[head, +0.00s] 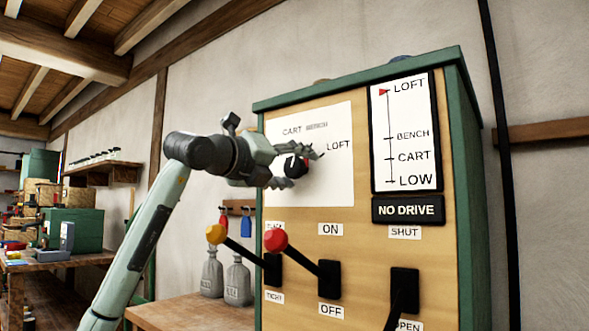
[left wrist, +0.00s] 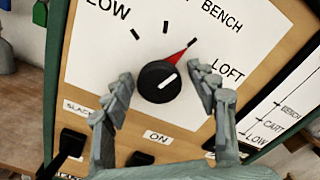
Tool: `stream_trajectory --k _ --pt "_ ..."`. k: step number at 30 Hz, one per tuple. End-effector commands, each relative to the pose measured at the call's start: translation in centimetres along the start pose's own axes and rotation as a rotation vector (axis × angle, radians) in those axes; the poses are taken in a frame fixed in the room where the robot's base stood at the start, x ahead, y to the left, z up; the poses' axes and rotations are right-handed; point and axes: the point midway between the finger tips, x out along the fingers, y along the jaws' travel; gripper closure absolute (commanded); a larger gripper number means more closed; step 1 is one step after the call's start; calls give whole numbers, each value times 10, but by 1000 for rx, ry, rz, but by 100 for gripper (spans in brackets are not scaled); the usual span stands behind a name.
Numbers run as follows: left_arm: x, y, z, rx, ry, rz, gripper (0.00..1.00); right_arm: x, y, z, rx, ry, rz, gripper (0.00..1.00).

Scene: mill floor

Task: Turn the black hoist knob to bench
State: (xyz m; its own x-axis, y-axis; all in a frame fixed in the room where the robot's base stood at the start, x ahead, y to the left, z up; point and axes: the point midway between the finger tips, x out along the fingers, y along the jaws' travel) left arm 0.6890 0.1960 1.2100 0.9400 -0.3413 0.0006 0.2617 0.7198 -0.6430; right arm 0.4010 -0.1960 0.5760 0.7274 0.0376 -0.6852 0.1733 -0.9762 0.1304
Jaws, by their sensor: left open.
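The black hoist knob (left wrist: 158,84) sits on a white dial plate (head: 330,185) on the hoist panel; it also shows partly in the head view (head: 296,167). In the left wrist view its red pointer is turned up and right to the tick in line with BENCH, short of LOFT. My left gripper (head: 298,168) is at the dial. In the left wrist view its open fingers (left wrist: 164,88) stand either side of the knob, with gaps visible on both sides. The right finger hides part of the dial near LOFT. My right gripper is out of view.
A height gauge (head: 408,125) has its red marker at LOFT, above a NO DRIVE sign (head: 408,209). Below the dial, a yellow-knobbed lever (head: 216,234) and a red-knobbed lever (head: 276,240) stick out close under my left gripper. A black lever (head: 404,285) is lower right.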

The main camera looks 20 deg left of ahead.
Motion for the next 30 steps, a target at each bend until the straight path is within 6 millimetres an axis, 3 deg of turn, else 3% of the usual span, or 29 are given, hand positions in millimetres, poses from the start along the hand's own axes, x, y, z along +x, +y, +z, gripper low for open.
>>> stream_trajectory --k 5,15,21,30 --pt "-12 0 1 1 -2 -1 42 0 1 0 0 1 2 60" --pt "-81 1 0 4 -3 1 42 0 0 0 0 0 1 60" --pt "-111 0 0 1 -1 1 42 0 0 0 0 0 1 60" --pt "-120 0 0 0 0 0 42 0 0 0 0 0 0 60"
